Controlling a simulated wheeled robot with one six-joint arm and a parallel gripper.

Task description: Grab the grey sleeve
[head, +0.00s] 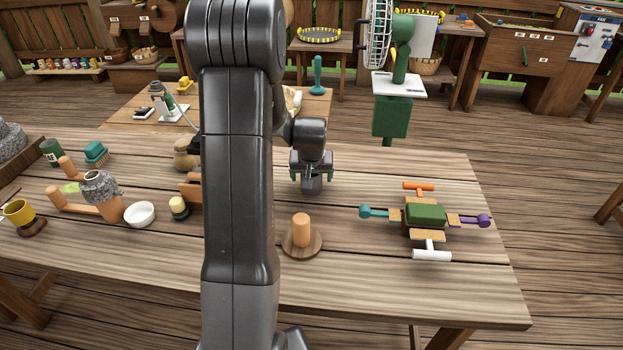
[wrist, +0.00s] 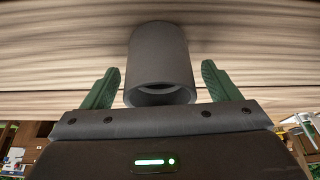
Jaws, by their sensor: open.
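The grey sleeve (wrist: 160,55) is a dark grey hollow cylinder. In the wrist view its open end faces my gripper. My gripper (head: 311,176) points down over the middle of the long wooden table. Its green fingers are open, one on each side of the sleeve, with a visible gap to each. In the head view the sleeve (head: 312,185) shows only as a small dark shape between the fingers. I cannot tell there how far its base is from the tabletop.
A round wooden base with an orange peg (head: 302,230) stands in front of my gripper. A green block with coloured handles (head: 426,215) is to the right.

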